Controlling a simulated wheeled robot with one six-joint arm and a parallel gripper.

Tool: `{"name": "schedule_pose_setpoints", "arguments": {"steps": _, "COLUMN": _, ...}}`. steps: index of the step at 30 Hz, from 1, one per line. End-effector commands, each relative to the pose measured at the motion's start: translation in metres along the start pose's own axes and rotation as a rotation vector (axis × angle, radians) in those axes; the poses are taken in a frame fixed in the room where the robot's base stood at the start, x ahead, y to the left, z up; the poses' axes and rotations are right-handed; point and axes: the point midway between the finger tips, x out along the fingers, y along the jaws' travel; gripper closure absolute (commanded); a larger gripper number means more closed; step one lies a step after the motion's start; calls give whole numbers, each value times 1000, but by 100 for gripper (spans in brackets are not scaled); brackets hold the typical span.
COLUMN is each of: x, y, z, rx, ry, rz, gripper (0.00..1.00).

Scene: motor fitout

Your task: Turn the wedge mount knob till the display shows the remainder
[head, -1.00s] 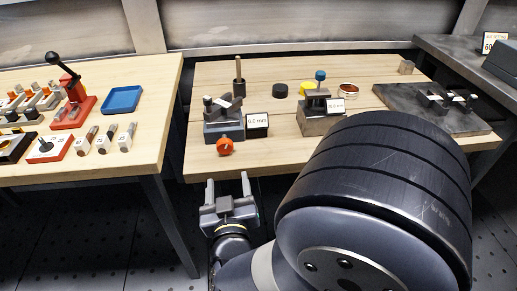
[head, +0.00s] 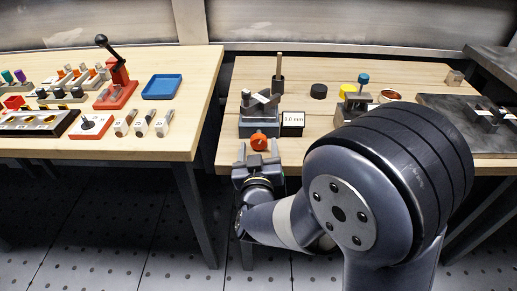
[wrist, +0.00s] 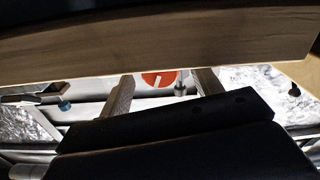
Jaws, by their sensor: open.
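The wedge mount (head: 258,126) is a grey block with angled metal pieces on top, near the left front of the middle table. Its orange knob (head: 259,142) faces the front edge. The display (head: 293,119) beside it appears to read 0.0 mm. My gripper (head: 257,153) is open, just in front of the knob, with one finger to each side. In the wrist view the orange knob (wrist: 152,79), with a pale pointer mark, shows between the two open fingers (wrist: 164,88). I cannot tell whether the fingers touch it.
A second mount (head: 352,108) with a blue-topped knob stands to the right, partly behind my arm. A dark puck (head: 318,91) and an upright rod (head: 279,66) stand behind. The left table holds a red lever press (head: 117,88) and a blue tray (head: 162,87). A gap separates the tables.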

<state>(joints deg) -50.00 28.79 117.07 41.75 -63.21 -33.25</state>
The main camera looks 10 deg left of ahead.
Motion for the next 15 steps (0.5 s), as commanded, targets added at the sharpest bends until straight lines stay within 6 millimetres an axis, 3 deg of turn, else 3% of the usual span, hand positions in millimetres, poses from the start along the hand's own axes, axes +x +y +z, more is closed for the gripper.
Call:
{"name": "schedule_pose_setpoints", "arguments": {"steps": 8, "x": 1, "y": 0, "z": 0, "rx": 0, "ry": 0, "rz": -1, "gripper": 39}}
{"name": "schedule_pose_setpoints", "arguments": {"steps": 15, "x": 1, "y": 0, "z": 0, "rx": 0, "ry": 0, "rz": -1, "gripper": 59}}
